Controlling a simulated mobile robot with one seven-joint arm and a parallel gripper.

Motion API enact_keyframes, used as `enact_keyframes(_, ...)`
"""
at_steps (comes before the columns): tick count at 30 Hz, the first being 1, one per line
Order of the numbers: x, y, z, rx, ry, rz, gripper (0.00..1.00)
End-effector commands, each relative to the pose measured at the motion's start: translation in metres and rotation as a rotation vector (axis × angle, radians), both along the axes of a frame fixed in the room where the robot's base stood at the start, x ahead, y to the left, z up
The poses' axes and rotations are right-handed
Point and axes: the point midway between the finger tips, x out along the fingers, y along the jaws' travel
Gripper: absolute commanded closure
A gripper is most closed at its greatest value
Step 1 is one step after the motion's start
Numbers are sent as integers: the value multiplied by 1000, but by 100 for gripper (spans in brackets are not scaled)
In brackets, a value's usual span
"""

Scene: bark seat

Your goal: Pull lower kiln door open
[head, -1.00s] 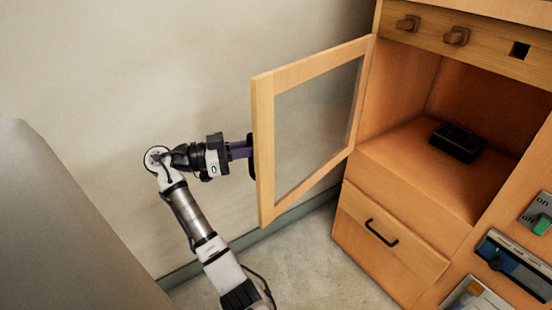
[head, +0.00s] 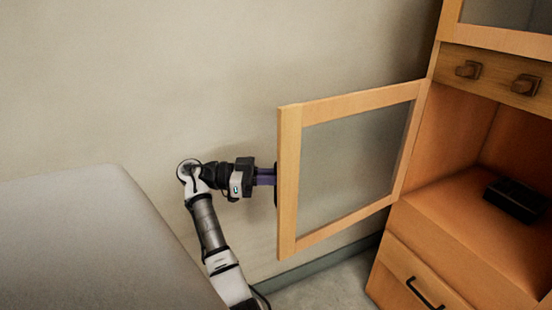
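The lower kiln door (head: 291,185) is a wooden frame with a glass pane. It stands swung wide open to the left of the cabinet, hinged at the cabinet's left edge. My gripper (head: 268,177) is at the door's free left edge, with its purple fingers reaching toward the black handle on the door's far side. The door frame hides the fingertips, so I cannot tell whether they are shut on the handle. The compartment (head: 451,135) behind the door is exposed, with a black block (head: 517,200) on its floor.
Two wooden knobs (head: 468,70) are above the compartment. An upper glass door (head: 492,37) is at top right. A drawer with a black handle (head: 424,293) is below. A large grey-white surface (head: 90,240) fills the lower left. The wall is behind my arm.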

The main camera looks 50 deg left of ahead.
Motion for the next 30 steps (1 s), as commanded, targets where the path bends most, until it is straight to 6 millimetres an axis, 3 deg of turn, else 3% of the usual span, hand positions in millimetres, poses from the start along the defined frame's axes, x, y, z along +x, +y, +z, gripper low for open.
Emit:
enact_keyframes(1, 4, -2, 0, 1, 2, -5, 100)
enact_keyframes(2, 4, -2, 0, 1, 2, -4, 84)
enact_keyframes(5, 3, -2, 0, 1, 1, -3, 71)
enact_keyframes(17, -6, 6, 0, 1, 0, 1, 70)
enact_keyframes(30, -64, 57, -2, 0, 6, 4, 70)
